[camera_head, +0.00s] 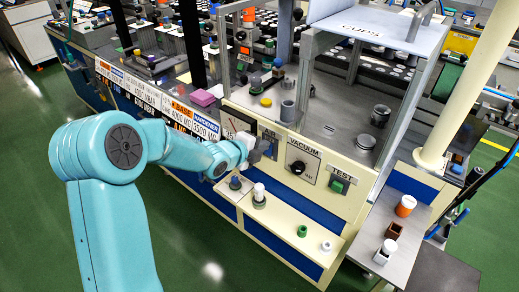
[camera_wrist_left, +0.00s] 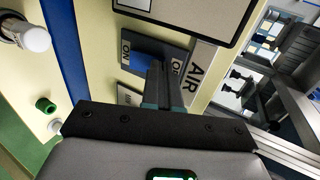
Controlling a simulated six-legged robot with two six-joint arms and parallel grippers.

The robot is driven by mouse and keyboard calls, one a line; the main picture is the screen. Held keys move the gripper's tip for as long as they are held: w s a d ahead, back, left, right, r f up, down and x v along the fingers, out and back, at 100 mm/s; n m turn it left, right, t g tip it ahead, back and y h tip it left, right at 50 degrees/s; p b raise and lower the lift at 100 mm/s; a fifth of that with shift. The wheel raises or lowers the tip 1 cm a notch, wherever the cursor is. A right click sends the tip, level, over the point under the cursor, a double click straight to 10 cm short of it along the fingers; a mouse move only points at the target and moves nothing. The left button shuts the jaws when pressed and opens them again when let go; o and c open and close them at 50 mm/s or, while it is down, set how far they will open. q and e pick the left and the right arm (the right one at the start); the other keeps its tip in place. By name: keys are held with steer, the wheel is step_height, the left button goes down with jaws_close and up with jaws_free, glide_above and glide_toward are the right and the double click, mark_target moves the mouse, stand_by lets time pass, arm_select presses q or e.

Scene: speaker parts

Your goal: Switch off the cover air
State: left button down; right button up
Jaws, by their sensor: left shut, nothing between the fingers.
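The AIR switch shows in the left wrist view as a blue rocker (camera_wrist_left: 148,54) on a grey plate between an ON label and an OFF label. The word AIR (camera_wrist_left: 196,67) is printed beside it. My left gripper (camera_wrist_left: 162,72) is shut and empty. Its fingertips overlap the OFF side of the rocker in this view; I cannot tell whether they touch. In the head view the left gripper (camera_head: 264,149) is at the front panel, left of the VACUUM knob, and hides part of the AIR switch (camera_head: 270,136). My right gripper is not in view.
The VACUUM knob (camera_head: 298,167) and green TEST button (camera_head: 338,186) are right of my gripper on the panel. Below is a cream ledge (camera_head: 279,223) with a white-topped post (camera_head: 259,195) and small rings. A side shelf (camera_head: 404,223) holds several small parts.

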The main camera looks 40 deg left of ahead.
arm_select(q)
steer(key=shift+r, duration=0.15)
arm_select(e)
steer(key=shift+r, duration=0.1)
arm_select(q)
steer(key=shift+r+p, duration=0.35)
steer(key=shift+r, duration=0.35)
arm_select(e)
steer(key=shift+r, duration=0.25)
arm_select(q)
steer(key=shift+f, duration=0.1)
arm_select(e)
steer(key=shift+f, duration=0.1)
